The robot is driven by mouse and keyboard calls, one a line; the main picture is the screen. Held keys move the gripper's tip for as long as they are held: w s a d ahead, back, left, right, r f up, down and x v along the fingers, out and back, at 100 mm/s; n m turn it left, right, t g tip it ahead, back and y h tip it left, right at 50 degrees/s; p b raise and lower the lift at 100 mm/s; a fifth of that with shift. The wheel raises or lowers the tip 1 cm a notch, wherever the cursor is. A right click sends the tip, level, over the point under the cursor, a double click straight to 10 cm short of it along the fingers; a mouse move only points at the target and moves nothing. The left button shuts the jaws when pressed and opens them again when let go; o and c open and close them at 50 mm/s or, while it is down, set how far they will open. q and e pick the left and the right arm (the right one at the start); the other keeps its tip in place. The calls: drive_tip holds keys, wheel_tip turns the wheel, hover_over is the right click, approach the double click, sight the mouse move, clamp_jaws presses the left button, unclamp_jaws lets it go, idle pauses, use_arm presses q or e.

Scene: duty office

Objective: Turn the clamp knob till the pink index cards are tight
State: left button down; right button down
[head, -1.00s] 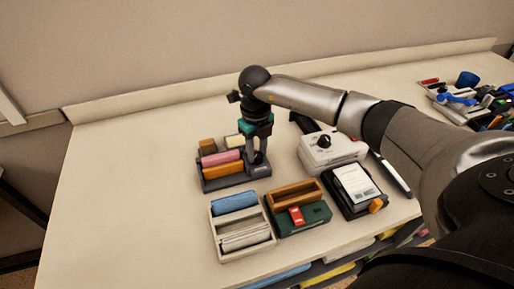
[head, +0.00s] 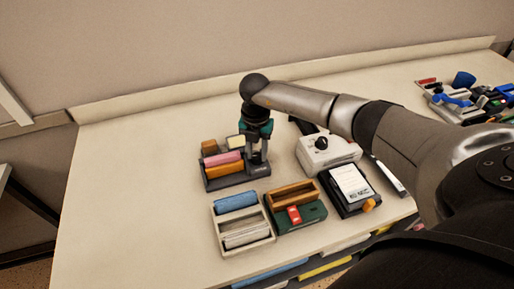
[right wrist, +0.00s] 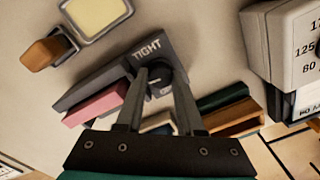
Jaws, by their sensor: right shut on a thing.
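The pink index cards (head: 222,158) stand in a dark grey clamp (head: 236,180) left of the table's middle, with an orange block (head: 225,170) in front of them. The cards also show in the right wrist view (right wrist: 95,107). The clamp there bears the word TIGHT beside its dark round knob (right wrist: 155,82). My right gripper (head: 257,163) points down at the clamp's right end. In the right wrist view its fingers (right wrist: 160,72) are shut on the knob, which they partly hide. My left gripper is out of view.
A white box with a black dial (head: 321,143) stands just right of my gripper. In front are a pale tray (head: 214,234), a green-and-wood holder (head: 315,218) and a black stand with a white card (head: 352,183). Clutter sits far right; the table's left is clear.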

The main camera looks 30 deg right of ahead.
sight(257, 154)
drive_tip(key=m+p, duration=0.1)
drive_tip(key=m, duration=0.2)
drive_tip(key=m+p, duration=0.2)
drive_tip(key=shift+r+m, duration=0.2)
drive_tip(key=shift+m, duration=0.2)
drive_tip(key=m+p, duration=0.3)
drive_tip(key=m, duration=0.1)
drive_tip(key=shift+f+m, duration=0.1)
drive_tip(key=shift+m, duration=0.3)
drive_tip(key=shift+w, duration=0.1)
drive_tip(key=c, duration=0.5)
unclamp_jaws()
drive_tip(key=shift+f, duration=0.1)
wheel_tip(257, 154, up, 15)
drive_tip(key=shift+w+r, duration=0.1)
drive_tip(key=shift+r, duration=0.05)
